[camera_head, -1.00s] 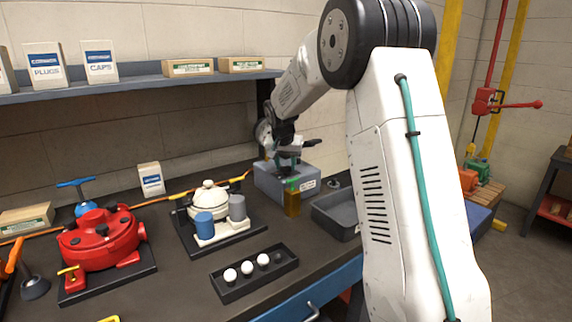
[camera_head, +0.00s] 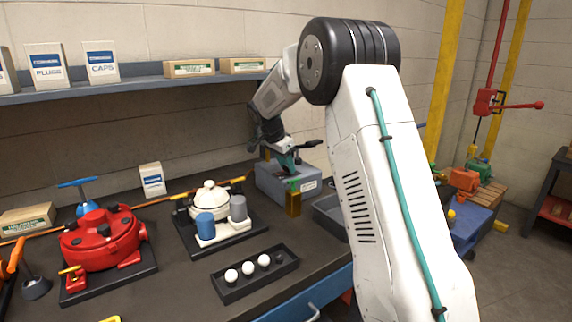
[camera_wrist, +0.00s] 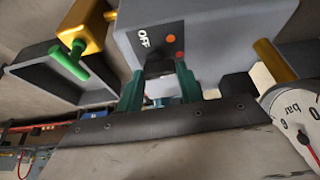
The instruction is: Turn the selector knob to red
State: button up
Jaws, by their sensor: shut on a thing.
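The selector knob (camera_wrist: 158,62) is a dark knob on the face of a grey box (camera_wrist: 215,28). White "OFF" lettering and two small reddish-orange dots (camera_wrist: 175,45) are printed beside it. My gripper (camera_wrist: 159,80) is shut on the knob, with one teal finger on each side. Which mark the knob points at cannot be told, as the fingers partly hide it. In the head view the grey box (camera_head: 270,184) stands at the back of the bench, with my gripper (camera_head: 289,168) at it.
An amber block (camera_head: 293,203) with a green pin stands before the box, beside a grey tray (camera_head: 328,212). A pressure gauge (camera_wrist: 296,118) is close on the right in the wrist view. A black rack (camera_head: 230,291) with white balls and a red housing (camera_head: 98,240) lie farther left.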

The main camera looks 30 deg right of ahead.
dwell(0.4)
jog(key=o, duration=1)
jog(key=shift+r, duration=0.1)
jog(key=v, duration=0.7)
jog(key=shift+w+a+r, duration=0.1)
jog(key=shift+a+r, duration=0.05)
jog(key=shift+r, duration=0.2)
